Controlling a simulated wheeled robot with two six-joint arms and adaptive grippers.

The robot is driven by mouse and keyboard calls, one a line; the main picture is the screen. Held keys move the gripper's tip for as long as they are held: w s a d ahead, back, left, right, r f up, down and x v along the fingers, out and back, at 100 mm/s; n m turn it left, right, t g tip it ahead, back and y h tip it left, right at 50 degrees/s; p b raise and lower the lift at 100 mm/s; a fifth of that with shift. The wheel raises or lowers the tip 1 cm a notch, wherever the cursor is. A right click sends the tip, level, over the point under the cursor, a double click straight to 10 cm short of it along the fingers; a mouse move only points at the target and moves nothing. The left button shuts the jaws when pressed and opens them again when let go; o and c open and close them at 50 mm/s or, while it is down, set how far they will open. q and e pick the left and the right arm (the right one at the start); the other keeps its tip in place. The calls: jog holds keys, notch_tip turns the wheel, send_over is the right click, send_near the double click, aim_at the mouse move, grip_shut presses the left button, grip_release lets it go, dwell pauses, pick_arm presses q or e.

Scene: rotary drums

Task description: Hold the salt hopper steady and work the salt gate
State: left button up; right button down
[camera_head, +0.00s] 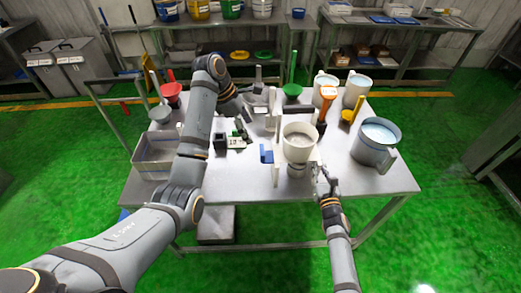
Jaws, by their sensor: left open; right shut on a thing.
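The salt hopper (299,130) is a cream, round, open-topped vessel with pale contents, standing upright at the front middle of the table. A blue tab (266,153) sits just left of it; this may be the salt gate's handle, but the gate itself is not clear. My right gripper (318,174) is shut at the hopper's lower right side; its fingers hide the exact grip. My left gripper (245,120) is open, pointing down over the table behind and left of the hopper, apart from it.
A large grey jug (366,153) with pale blue contents stands to the right. A grey metal bin (143,160) is at the left table edge. Scoops, funnels and cups, including an orange-handled scoop (327,97), crowd the back. The table's front right (385,184) is bare.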

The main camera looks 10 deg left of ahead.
aim_at(261, 150)
pick_arm(q)
jog(key=x, duration=1.2)
jog(key=shift+f, duration=0.1)
grip_shut()
jog(key=a, duration=0.2)
jog(key=s+a, duration=0.1)
jog(key=a, duration=0.1)
grip_release()
jog(key=shift+w+d, duration=0.1)
